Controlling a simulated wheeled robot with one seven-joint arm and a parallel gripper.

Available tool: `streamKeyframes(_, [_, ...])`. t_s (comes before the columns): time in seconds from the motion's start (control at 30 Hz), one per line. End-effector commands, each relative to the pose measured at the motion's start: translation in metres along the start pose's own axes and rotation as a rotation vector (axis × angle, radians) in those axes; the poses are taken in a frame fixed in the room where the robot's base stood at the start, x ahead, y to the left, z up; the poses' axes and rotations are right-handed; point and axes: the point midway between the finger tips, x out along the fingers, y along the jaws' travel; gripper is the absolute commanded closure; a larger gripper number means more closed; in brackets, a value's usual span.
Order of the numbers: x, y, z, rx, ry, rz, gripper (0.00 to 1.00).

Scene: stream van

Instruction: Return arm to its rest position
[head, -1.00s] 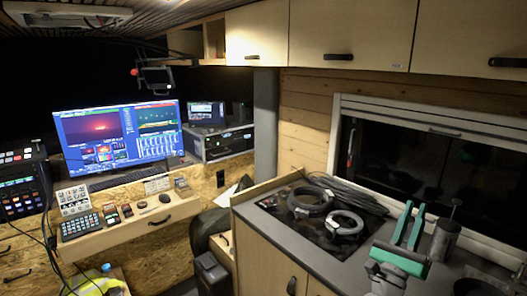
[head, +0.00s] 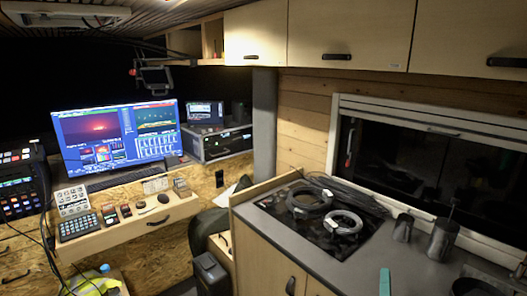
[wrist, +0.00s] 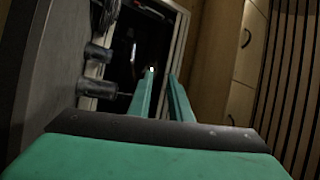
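My gripper (wrist: 161,77) shows in the wrist view with two green fingers apart and nothing between them. In the head view only a green piece of it (head: 384,282) shows at the bottom edge, in front of the grey counter (head: 345,272). The rest of my arm is hidden below the frame.
Two metal cups, a small one (head: 403,228) and a larger one (head: 443,241), stand on the counter; they also show in the wrist view. Coiled cables (head: 310,200) lie on the black hob. A window (head: 430,165) is behind. The counter's front middle looks clear.

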Motion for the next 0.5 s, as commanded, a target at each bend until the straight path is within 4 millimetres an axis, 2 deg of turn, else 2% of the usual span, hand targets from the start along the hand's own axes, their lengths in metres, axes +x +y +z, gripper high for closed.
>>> streamKeyframes(0.03, [-0.014,0.009,0.005,-0.064,-0.016,0.02,0.82])
streamKeyframes(0.2, [-0.057,0.03,0.021,-0.263,-0.068,0.067,0.82])
streamKeyframes(0.5, [-0.145,0.058,0.054,-0.573,-0.186,0.116,0.82])
